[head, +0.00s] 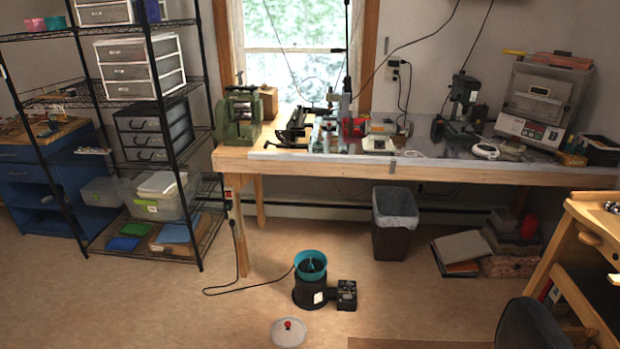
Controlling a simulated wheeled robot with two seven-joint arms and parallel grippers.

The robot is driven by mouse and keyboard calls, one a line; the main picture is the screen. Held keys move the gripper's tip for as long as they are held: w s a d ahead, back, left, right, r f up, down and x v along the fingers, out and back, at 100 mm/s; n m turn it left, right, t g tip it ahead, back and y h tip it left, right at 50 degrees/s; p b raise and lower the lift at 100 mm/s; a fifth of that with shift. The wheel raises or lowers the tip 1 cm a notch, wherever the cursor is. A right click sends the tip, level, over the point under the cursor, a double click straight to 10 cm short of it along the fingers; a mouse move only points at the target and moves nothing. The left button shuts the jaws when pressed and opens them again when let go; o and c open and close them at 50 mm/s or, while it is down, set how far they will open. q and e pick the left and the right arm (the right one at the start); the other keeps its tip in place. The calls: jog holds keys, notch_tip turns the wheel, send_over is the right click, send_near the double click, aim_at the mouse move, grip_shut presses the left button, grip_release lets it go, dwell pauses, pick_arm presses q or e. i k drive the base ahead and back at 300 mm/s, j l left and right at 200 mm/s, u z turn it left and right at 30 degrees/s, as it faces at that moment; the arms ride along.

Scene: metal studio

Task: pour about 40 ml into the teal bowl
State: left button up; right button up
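A teal, round, bowl-like vessel (310,264) sits on top of a black cylindrical device (308,292) on the floor, low in the middle of the head view. Something teal stands up inside it, and the rest of its inside looks dark. I cannot tell whether this is the task's teal bowl or whether it holds any liquid. I cannot make out a vessel to pour from. Neither of my grippers shows in this view.
A pale lid with a red knob (288,332) lies on the floor. A long workbench (330,165) with tools stands behind, a black wire shelf (165,100) at left, and a wooden bench (590,250) at right. The floor at lower left is clear.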

aim_at(305, 260)
jog(key=i+z, duration=0.15)
jog(key=i, duration=1.15)
jog(key=i+l+u, duration=0.45)
jog(key=i+l, duration=0.15)
jog(key=i+l+u, duration=0.45)
jog(key=i+l, duration=0.15)
jog(key=l, duration=0.3)
jog(key=i+l+u, duration=0.25)
jog(key=l, duration=0.2)
